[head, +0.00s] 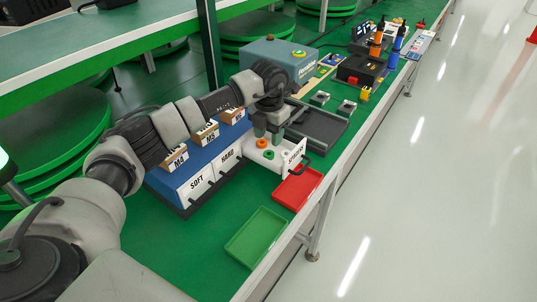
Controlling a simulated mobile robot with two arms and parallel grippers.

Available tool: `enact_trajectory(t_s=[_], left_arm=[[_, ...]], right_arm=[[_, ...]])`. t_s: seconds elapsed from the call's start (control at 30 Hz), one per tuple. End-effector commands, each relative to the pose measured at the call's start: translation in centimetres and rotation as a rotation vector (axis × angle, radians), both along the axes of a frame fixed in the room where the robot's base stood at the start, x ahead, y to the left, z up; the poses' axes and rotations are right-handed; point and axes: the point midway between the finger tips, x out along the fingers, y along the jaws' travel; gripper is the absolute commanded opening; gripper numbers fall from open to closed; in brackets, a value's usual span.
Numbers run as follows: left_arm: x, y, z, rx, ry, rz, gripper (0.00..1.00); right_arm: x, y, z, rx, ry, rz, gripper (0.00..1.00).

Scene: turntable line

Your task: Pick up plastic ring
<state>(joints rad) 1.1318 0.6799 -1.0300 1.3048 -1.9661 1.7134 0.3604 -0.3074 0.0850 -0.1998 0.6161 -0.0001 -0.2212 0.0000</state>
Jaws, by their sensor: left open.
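I cannot tell from this view which piece is the plastic ring. My left gripper (267,136) points down right above the fixture, its fingertips close to the orange ring. It is open, and nothing shows between its fingers. Whether a finger touches the ring is unclear. My right gripper is out of view.
A red tray (297,187) and a green tray (257,238) lie in front. A dark tray (318,129) and a blue-grey machine (279,62) stand behind.

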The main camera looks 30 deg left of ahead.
Motion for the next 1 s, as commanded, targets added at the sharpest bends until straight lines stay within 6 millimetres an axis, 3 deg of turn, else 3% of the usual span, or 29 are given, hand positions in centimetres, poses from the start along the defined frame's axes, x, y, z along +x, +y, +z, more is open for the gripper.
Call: enact_trajectory(t_s=[0.17,0.47,0.77,1.0], left_arm=[[-0.1,0.0,-1.3,0.000,0.001,0.000,0.45],[-0.5,0.1,-5.5,-0.001,0.002,0.000,0.45],[-0.4,0.1,-6.0,0.000,-0.001,0.000,0.45],[-0.4,0.1,-6.0,0.000,-0.001,0.000,0.10]], right_arm=[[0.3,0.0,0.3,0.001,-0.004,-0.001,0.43],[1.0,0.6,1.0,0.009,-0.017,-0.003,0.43],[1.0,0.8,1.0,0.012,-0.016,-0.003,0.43],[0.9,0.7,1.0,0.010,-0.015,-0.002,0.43]])
